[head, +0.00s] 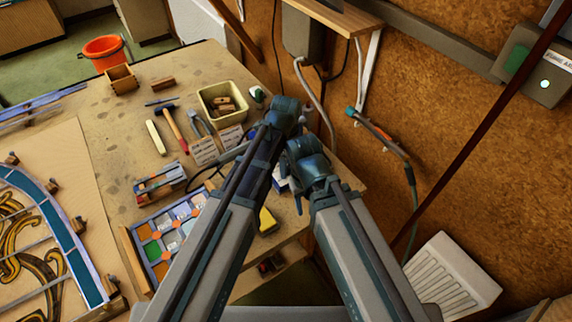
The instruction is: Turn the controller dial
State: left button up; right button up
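I cannot make out the controller dial for sure. A grey box (303,36) hangs on the wall under the shelf, with a pale cable running down from it, and no dial shows on its visible face. My two arms reach up from the bottom edge to the bench's right edge, and their dark joints come close together there. My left gripper is mostly hidden behind its own arm links, so its fingers do not show clearly. My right gripper is hidden behind its arm. I see nothing held in either.
The bench (120,150) holds a hammer (174,130), a cream bin (226,103), a tray of coloured glass (165,235) and the leaded panel (45,235). An orange bucket (106,52) stands beyond it. A torch (380,133) with a hose hangs on the wall. A switch box (535,65) is upper right.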

pick_arm(q)
jog(key=shift+o, duration=0.8)
pick_arm(e)
jog(key=shift+r, duration=0.1)
pick_arm(q)
notch_tip(320, 180, up, 14)
jog(key=p, duration=1.4)
pick_arm(e)
notch_tip(320, 180, up, 14)
pick_arm(q)
jog(key=shift+f, duration=0.1)
pick_arm(e)
jog(key=shift+f, duration=0.2)
